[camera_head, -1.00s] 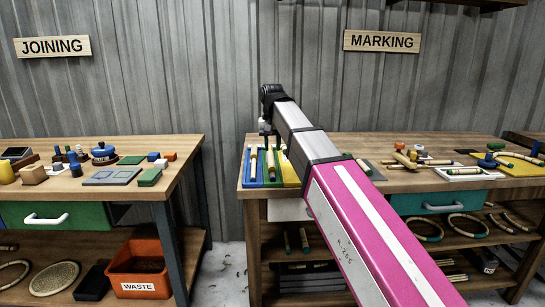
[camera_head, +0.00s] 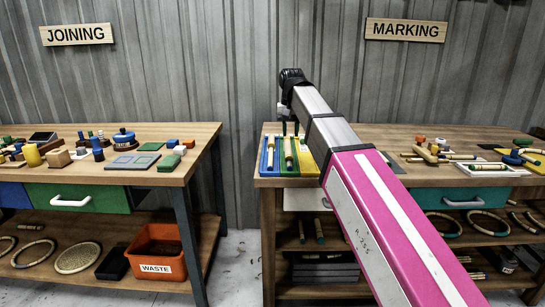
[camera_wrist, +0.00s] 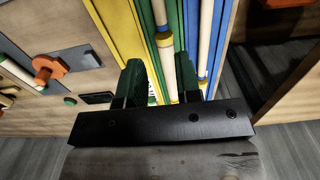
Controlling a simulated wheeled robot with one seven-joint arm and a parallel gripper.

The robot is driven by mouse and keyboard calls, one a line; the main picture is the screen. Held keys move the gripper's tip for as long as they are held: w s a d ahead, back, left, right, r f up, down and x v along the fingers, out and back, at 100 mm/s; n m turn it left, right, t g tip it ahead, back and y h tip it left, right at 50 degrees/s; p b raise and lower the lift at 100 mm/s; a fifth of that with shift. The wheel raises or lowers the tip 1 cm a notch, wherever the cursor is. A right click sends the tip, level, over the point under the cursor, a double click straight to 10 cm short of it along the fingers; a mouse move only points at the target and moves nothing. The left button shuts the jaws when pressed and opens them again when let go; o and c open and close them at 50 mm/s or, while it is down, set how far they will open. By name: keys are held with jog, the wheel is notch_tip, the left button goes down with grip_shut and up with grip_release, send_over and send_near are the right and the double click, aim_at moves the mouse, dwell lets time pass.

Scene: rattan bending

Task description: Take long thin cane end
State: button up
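A tray (camera_head: 309,162) with blue, green and yellow lanes lies at the left end of the right-hand bench. A pale cane with dark bands (camera_head: 289,150) lies in its green lane. Another pale cane (camera_head: 270,153) lies in the blue lane. My gripper (camera_head: 289,127) is over the tray. In the wrist view, its two dark green fingers (camera_wrist: 160,80) are spread, with the green-lane cane (camera_wrist: 161,15) running between them. The blue-lane cane (camera_wrist: 207,30) is just right of the right finger. I see no contact, and the near cane ends are partly hidden by my gripper.
The right-hand bench (camera_head: 375,133) holds several small tools and canes. The left-hand bench (camera_head: 190,165) holds blocks and jars. An orange waste bin (camera_head: 157,252) stands on its lower shelf. A floor gap separates the benches.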

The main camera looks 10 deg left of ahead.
jog(key=shift+o, duration=0.4)
jog(key=t, duration=0.1)
send_near(271, 155)
jog(key=f, duration=0.4)
jog(key=shift+s+d, duration=0.25)
jog(key=shift+w+a+f, duration=0.1)
jog(key=shift+w+f, duration=0.05)
jog(key=shift+f, duration=0.75)
jog(key=shift+w+a+f, duration=0.1)
jog(key=shift+w+f, duration=0.05)
jog(key=shift+f, duration=0.75)
jog(key=shift+w+a+f, duration=0.1)
jog(key=shift+w+f, duration=0.05)
jog(key=shift+f, duration=0.8)
grip_shut()
